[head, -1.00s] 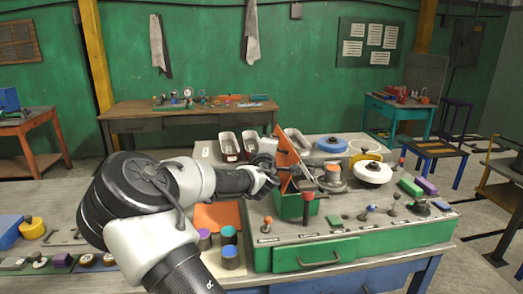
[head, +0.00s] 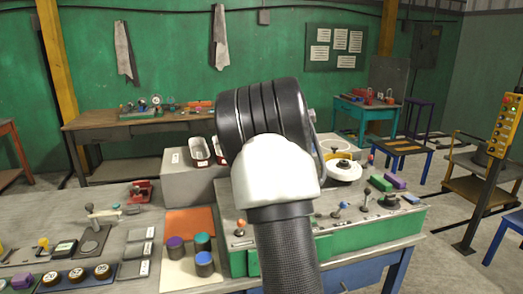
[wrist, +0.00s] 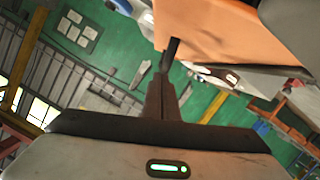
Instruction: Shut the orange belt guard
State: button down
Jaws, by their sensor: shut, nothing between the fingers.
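The orange belt guard (wrist: 215,32) fills the top middle of the wrist view as a broad orange plate. In the head view my own arm hides it, so its angle does not show there. My gripper (wrist: 172,48) is shut and empty, its dark fingertips close to the guard's lower left edge in the wrist picture. I cannot tell whether they touch it. The gripper is hidden in the head view. The green machine bench (head: 370,236) that carried the guard is partly covered by my arm.
On the bench stand a white disc (head: 343,172), small levers and green and purple blocks (head: 381,183). Left of it are an orange mat (head: 188,222) and coloured cylinders (head: 204,264). A yellow control box (head: 508,122) stands at right.

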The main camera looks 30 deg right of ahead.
jog(key=shift+s+d+f+m+y, duration=0.2)
jog(key=shift+d+f+m+y, duration=0.1)
jog(key=shift+d+f+m, duration=0.45)
jog(key=shift+d+f, duration=0.25)
jog(key=shift+f, duration=0.25)
jog(key=shift+s+f, duration=0.1)
jog(key=r, duration=0.1)
jog(key=r+p, duration=0.1)
jog(key=r, duration=0.1)
jog(key=a+r, duration=0.1)
jog(key=shift+w+r, duration=0.15)
jog(key=shift+w, duration=0.1)
jog(key=v, duration=1)
jog(key=shift+s+d+b, duration=0.15)
jog(key=shift+b, duration=0.25)
